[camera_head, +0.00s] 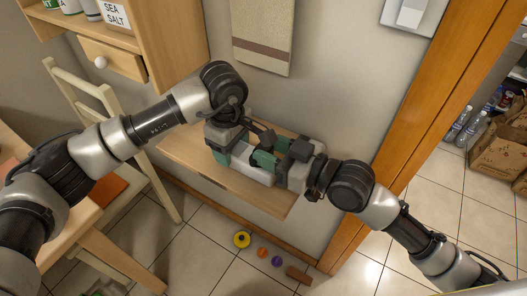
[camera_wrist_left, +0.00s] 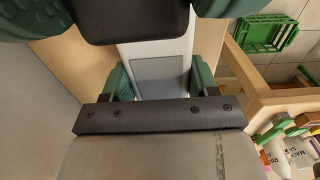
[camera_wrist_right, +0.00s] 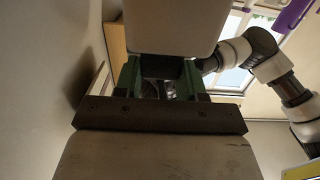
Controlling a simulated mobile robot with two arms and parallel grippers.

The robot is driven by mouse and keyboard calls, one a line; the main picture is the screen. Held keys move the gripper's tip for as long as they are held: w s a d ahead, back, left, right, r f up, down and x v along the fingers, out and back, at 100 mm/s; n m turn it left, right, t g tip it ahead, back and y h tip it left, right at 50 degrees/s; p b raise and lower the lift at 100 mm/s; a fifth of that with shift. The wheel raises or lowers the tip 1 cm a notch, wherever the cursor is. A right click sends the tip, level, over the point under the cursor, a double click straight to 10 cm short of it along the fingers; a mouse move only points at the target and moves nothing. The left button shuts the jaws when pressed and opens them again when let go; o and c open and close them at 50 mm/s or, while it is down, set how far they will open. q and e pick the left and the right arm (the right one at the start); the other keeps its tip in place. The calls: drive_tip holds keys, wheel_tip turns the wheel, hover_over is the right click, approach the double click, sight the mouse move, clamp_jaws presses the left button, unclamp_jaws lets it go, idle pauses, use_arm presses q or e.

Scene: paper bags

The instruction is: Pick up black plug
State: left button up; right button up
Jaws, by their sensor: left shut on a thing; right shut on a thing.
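My left gripper (camera_head: 240,150) and right gripper (camera_head: 297,160) are close together over a small wooden wall shelf (camera_head: 273,201). In the left wrist view a black block (camera_wrist_left: 138,22) fills the top, with green ridged parts on both sides. It looks like the black plug, but its contact with my left fingers is partly hidden. A pale body with a grey panel (camera_wrist_left: 157,72) lies behind it between the fingers.
A wooden cabinet (camera_head: 165,35) hangs at upper left above a pale chair (camera_head: 80,85). An orange door frame (camera_head: 425,125) stands right of the shelf. A yellow round thing (camera_head: 242,239) and other small things lie on the tiled floor.

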drive_tip(key=shift+r, duration=0.3)
drive_tip(key=shift+f+v, duration=0.2)
drive_tip(key=shift+v, duration=2.8)
drive_tip(key=shift+f+v, duration=0.15)
drive_tip(key=shift+v, duration=2.85)
drive_tip(key=shift+f+v, duration=0.2)
drive_tip(key=shift+v, duration=2.75)
drive_tip(key=shift+d, duration=0.1)
use_arm(q)
drive_tip(key=o, duration=1.1)
wheel_tip(320, 180, up, 12)
drive_tip(key=shift+s+f, duration=0.1)
use_arm(e)
drive_tip(key=shift+s, duration=0.15)
